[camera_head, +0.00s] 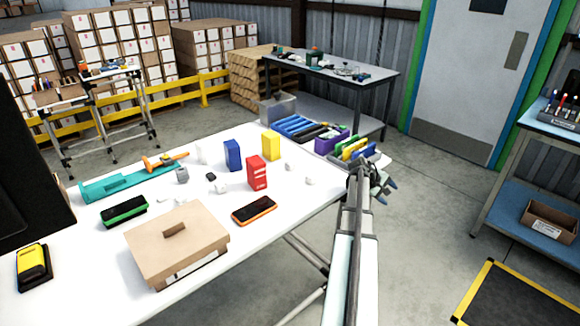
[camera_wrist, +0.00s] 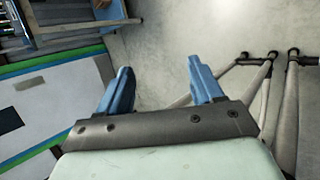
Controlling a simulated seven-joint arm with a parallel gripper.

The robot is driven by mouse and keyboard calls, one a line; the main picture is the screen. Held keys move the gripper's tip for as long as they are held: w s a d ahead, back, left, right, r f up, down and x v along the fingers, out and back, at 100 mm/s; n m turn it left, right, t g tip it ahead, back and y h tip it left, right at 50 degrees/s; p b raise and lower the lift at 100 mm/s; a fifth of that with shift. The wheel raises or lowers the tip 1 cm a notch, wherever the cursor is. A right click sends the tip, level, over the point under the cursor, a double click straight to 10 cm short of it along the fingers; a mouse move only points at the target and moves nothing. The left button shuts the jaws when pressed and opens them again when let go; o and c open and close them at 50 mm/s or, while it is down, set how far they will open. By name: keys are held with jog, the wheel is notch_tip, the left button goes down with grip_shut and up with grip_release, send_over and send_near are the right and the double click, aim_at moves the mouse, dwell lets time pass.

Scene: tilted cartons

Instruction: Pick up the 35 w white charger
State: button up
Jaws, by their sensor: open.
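Several small white items lie on the white table (camera_head: 290,215) in the head view. One white piece (camera_head: 310,181) is near the right edge, another (camera_head: 289,166) just behind it, and a third (camera_head: 221,188) near the middle. They are too small to tell which is the 35 w white charger. My gripper (camera_head: 387,188) is beyond the table's right edge, to the right of these pieces. In the wrist view my gripper (camera_wrist: 160,75) shows two blue fingers spread wide, with nothing between them but floor.
A red box (camera_head: 257,173), a blue box (camera_head: 233,155) and a yellow box (camera_head: 271,145) stand upright near the white pieces. A black-and-orange phone (camera_head: 254,210) and a brown lidded carton (camera_head: 177,243) are in front. A purple bin (camera_head: 331,140) stands at the back right corner.

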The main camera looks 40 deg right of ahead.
jog(key=w+r+n+t, duration=0.1)
jog(key=w+r+n, duration=0.45)
jog(key=r, duration=0.35)
jog(key=w+r+n+t, duration=0.1)
jog(key=w+r+n, duration=0.4)
jog(key=r, duration=0.4)
jog(key=n+t+y, duration=0.2)
jog(key=n+y, duration=0.1)
jog(key=n, duration=0.7)
send_near(290, 161)
jog(key=x, duration=0.4)
jog(key=shift+s+f, duration=0.25)
jog(key=shift+f, duration=0.1)
jog(key=shift+x, duration=2.7)
jog(key=shift+w+r, duration=0.1)
jog(key=shift+w, duration=0.1)
jog(key=shift+c, duration=0.4)
